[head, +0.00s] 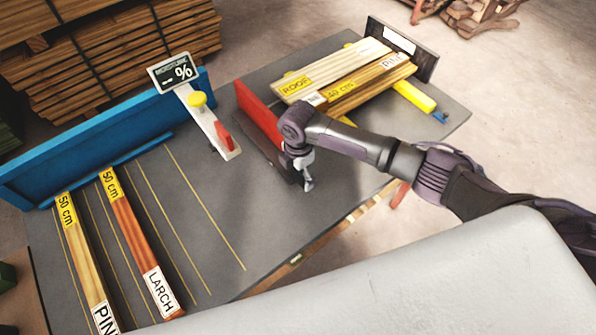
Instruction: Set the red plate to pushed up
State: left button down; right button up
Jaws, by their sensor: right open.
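The red plate (258,115) stands upright on the grey table, right of the moisture meter, its long face slanting from upper left to lower right. My right gripper (307,186) is at the plate's near end, pointing down beside a dark strip along the plate's foot. The gripper is open, and I see nothing between its fingers. My right wrist hides the plate's near end, so I cannot tell whether they touch. My left gripper is not in view.
A board stack (335,84) lies behind the plate against a dark end plate (404,46). The moisture meter (205,118) stands left. Pine (88,262) and larch (138,243) boards lie on the table (215,255) near a blue fence (95,135). The table's middle is clear.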

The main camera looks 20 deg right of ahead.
grip_shut()
jog(key=w+d, duration=0.1)
jog(key=d, duration=0.2)
jog(key=w+d, duration=0.1)
jog(key=d, duration=0.2)
jog(key=w+d, duration=0.1)
jog(key=d, duration=0.2)
jog(key=shift+w+d+b, duration=0.35)
jog(key=shift+d, duration=0.05)
jog(key=shift+r, duration=0.1)
grip_release()
notch_tip(320, 180, up, 12)
